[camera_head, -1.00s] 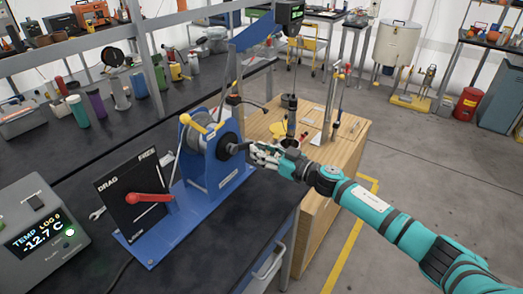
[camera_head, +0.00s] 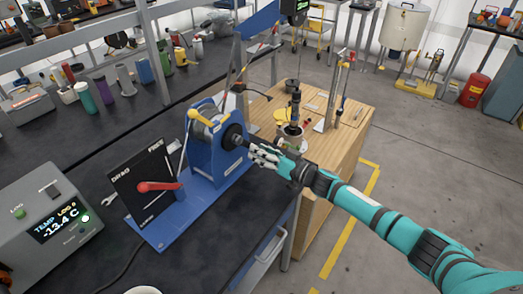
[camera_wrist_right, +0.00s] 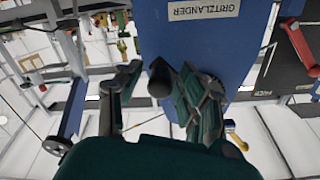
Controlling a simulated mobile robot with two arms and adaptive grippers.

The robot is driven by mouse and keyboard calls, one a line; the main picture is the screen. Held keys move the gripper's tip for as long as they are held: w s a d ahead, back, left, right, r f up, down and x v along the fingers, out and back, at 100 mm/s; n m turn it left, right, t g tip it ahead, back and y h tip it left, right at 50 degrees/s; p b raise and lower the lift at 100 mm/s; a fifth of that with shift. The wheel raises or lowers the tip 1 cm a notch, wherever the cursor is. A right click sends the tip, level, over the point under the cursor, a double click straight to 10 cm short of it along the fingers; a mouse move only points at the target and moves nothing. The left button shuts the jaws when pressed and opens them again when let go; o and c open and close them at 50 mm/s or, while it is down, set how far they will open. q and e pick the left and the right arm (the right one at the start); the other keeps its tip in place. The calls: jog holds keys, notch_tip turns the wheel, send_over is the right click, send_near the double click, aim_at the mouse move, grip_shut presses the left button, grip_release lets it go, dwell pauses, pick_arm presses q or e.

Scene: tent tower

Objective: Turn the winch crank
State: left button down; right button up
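The blue winch (camera_head: 206,172) stands on the dark bench, with a grey drum between its side plates. My right gripper (camera_head: 254,150) is just right of this knob. In the right wrist view, the gripper (camera_wrist_right: 157,92) has its fingers spread, and the dark knob (camera_wrist_right: 159,78) shows between them. No grip on it shows. The crank arm is largely hidden. My left gripper is out of view.
A black panel marked DRAG with a red lever (camera_head: 158,186) stands left of the winch. A grey display box (camera_head: 50,222) reads -13.4 C. A wooden crate (camera_head: 338,150) with an upright dark probe (camera_head: 295,108) is behind.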

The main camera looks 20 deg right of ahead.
jog(key=shift+o, duration=0.2)
jog(key=shift+s+d, duration=0.1)
jog(key=v, duration=1.1)
jog(key=shift+s+d, duration=0.3)
dwell(0.5)
jog(key=shift+f, duration=0.1)
dwell(0.4)
